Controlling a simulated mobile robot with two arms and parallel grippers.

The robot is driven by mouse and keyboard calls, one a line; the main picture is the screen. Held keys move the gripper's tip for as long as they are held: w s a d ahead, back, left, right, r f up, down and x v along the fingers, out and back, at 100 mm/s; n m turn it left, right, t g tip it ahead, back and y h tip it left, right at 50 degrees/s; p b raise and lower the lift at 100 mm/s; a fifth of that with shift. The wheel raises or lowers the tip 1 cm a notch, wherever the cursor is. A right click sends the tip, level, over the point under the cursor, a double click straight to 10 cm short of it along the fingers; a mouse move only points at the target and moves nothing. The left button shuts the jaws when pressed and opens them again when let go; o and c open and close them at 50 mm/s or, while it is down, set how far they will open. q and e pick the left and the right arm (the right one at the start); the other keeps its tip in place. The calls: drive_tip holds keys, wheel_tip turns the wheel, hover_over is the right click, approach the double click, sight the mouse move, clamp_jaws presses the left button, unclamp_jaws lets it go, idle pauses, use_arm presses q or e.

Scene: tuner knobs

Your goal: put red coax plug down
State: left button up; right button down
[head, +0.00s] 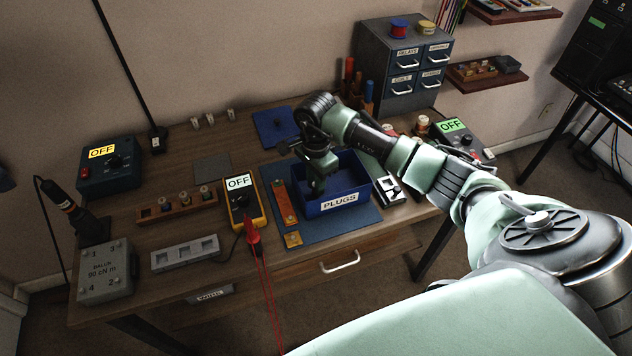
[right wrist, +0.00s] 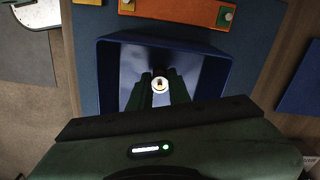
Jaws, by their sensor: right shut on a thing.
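My right gripper (head: 318,186) reaches down into the blue bin (head: 340,204) labelled PLUGS. In the right wrist view, its fingers (right wrist: 160,90) are shut on a small round plug (right wrist: 160,84). Only the plug's end shows, as a pale ring with a yellowish centre; I see no red on it. The bin's walls (right wrist: 222,75) surround the fingers in that view. I cannot tell whether the plug touches the bin floor. My left gripper is not in view.
The bin stands on a blue mat (head: 365,224) beside an orange strip (head: 286,204). A yellow meter (head: 243,207) with red leads is to the left. A black and white block (head: 388,190) is close on the right. A drawer cabinet (head: 405,65) stands behind.

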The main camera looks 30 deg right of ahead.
drive_tip(key=shift+f, duration=0.2)
drive_tip(key=c, duration=1.3)
unclamp_jaws()
drive_tip(key=shift+r, duration=0.15)
drive_tip(key=shift+r, duration=0.55)
wheel_tip(320, 180, up, 11)
drive_tip(key=b, duration=0.3)
